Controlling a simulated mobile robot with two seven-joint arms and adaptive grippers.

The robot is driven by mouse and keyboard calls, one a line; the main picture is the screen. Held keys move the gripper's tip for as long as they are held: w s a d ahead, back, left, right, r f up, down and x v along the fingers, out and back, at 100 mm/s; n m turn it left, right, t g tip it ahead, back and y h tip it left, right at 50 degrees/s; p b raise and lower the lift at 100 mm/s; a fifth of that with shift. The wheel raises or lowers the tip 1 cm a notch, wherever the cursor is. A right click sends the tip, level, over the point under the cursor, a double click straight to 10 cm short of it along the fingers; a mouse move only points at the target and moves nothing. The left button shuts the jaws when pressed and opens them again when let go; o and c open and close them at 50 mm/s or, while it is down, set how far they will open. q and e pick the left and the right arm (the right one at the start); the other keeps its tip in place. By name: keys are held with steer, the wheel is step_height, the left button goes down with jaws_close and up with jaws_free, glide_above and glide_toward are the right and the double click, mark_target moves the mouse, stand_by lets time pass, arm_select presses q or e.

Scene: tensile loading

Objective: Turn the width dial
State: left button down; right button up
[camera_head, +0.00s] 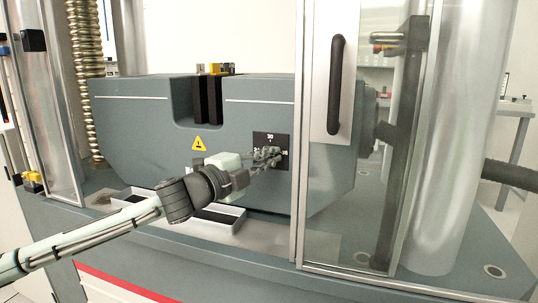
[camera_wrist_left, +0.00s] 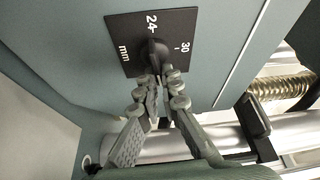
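The width dial (camera_wrist_left: 157,50) is a small black knob on a black square plate (camera_wrist_left: 120,50) with white marks 24, 30 and mm. The plate (camera_head: 284,140) also shows on the front of the grey machine body in the head view, where the gripper covers much of it. My left gripper (camera_wrist_left: 160,78) reaches the dial from the front. Its two fingertips come close together on either side of the knob's near end and seem to pinch it. In the head view the left gripper (camera_head: 268,155) hides the knob. My right gripper is in neither view.
A clear door with a black handle (camera_head: 335,85) stands just right of the plate. A shallow metal tray (camera_head: 238,222) lies below my left forearm. A yellow warning triangle (camera_head: 199,144) is left of the plate. A threaded column (camera_head: 87,80) stands at left.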

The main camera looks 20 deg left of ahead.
arm_select(q)
steer(key=shift+f+m+g, duration=0.1)
steer(key=shift+m+g, duration=0.2)
steer(key=shift+m, duration=0.4)
steer(key=c, duration=1.7)
jaws_free()
steer(key=shift+v, duration=6)
steer(key=shift+d, duration=0.1)
